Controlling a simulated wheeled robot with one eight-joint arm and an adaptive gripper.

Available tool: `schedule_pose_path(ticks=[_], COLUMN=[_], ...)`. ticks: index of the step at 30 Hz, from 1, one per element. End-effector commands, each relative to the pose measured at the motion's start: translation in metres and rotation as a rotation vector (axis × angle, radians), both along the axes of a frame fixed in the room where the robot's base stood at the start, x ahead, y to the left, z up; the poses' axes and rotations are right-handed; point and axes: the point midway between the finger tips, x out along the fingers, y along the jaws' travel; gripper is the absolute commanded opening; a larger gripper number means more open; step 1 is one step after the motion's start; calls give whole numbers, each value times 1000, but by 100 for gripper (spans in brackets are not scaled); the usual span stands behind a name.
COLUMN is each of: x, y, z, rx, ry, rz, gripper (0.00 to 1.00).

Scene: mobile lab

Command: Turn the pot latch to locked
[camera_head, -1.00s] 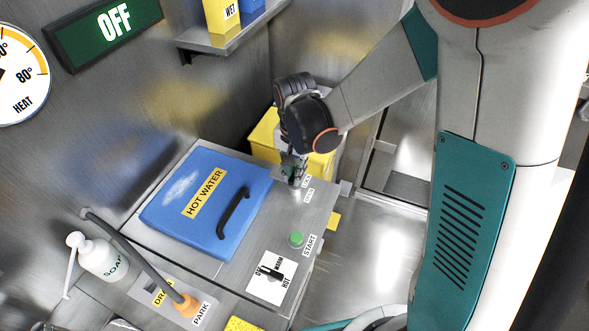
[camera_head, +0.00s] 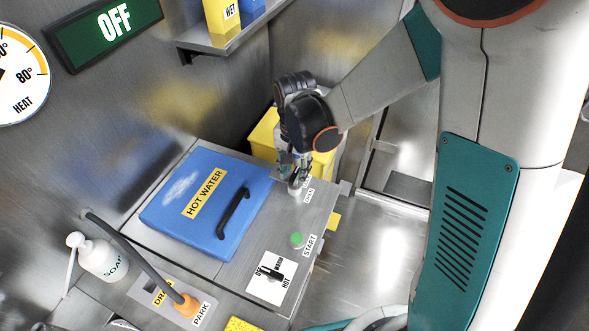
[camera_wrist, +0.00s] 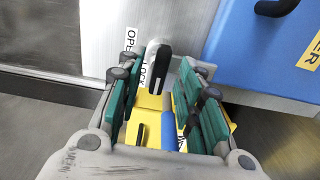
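The pot latch (camera_wrist: 157,66) shows in the wrist view as a short dark lever with a pale base on the grey metal panel. An OPEN label (camera_wrist: 131,40) is to its left and a LOCK label (camera_wrist: 143,76) lies by its lower end. My gripper (camera_wrist: 169,62) is open, its teal-padded fingers apart on either side of the lever's lower part. I cannot tell whether either finger touches it. In the head view my gripper (camera_head: 299,184) is low over the panel's far right corner and hides most of the latch and the LOCK label.
The blue HOT WATER lid (camera_head: 180,225) with a black handle is left of my gripper. A green START button (camera_head: 297,239) and a heat knob (camera_head: 271,274) are on the panel's near side. A yellow bin (camera_head: 264,133) stands behind. The sign (camera_head: 105,28) reads OFF.

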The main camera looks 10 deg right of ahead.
Motion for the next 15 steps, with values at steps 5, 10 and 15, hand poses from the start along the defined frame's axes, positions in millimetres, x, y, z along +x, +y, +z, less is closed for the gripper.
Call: schedule_pose_path(ticks=[5,10,15], x=[-1,-1,-1], y=[0,0,0], z=[22,56,87], rx=[0,0,0], ry=[0,0,0], rz=[0,0,0], gripper=[33,33,33])
